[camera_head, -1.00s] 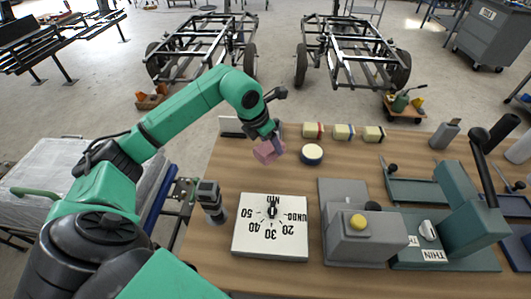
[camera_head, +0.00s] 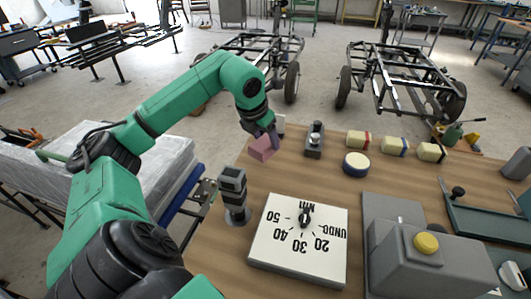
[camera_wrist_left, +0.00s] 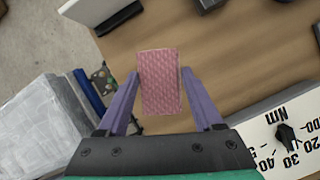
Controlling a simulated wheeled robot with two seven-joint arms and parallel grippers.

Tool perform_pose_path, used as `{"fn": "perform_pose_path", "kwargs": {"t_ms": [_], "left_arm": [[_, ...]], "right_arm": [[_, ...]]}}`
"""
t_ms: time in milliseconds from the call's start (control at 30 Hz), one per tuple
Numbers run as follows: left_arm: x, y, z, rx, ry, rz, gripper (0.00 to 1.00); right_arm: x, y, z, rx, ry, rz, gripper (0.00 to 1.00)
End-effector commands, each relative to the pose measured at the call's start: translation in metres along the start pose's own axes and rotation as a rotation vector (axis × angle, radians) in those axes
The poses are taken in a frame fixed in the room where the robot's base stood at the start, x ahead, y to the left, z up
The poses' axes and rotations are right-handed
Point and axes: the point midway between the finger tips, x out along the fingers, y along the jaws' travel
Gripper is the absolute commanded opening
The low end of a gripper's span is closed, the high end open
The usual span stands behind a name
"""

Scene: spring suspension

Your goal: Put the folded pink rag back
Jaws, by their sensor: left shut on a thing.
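My left gripper (camera_head: 268,138) is shut on the folded pink rag (camera_head: 262,149) and holds it near the back left part of the wooden table. In the left wrist view the rag (camera_wrist_left: 160,82) is a pink patterned block between the two purple fingers of the left gripper (camera_wrist_left: 160,75). The brown table top shows below and around it in that view. I cannot tell exactly how high the rag is above the table. My right gripper is not in view.
A white dial board (camera_head: 300,240) and a dark grey device (camera_head: 234,192) stand nearer on the table (camera_head: 290,175). A round cream tin (camera_head: 356,163), a grey device (camera_head: 315,140) and cream blocks (camera_head: 395,145) stand right of the rag. A plastic-covered stand (camera_head: 165,165) is left.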

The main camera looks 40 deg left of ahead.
Motion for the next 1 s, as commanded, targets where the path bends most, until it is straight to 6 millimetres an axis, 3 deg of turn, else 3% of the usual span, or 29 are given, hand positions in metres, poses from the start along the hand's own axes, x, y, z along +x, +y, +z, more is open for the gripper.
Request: {"fn": "perform_pose_path", "kwargs": {"t_ms": [233,600,633,700,1000], "left_arm": [[0.04,-0.003,-0.018,0.0,0.002,0.0,0.0],[0.048,-0.003,-0.02,0.0,-0.002,0.0,0.0],[0.046,-0.003,-0.019,0.0,-0.002,0.0,0.75],[0.046,-0.003,-0.019,0.0,-0.002,0.0,0.98],[0.045,-0.003,-0.018,0.0,-0.002,-0.001,0.98]], "right_arm": [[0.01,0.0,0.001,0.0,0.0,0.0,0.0],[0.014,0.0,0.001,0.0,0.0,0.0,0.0],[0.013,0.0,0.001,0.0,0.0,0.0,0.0],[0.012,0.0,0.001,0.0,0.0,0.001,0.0],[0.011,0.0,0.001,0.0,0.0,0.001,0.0]]}}
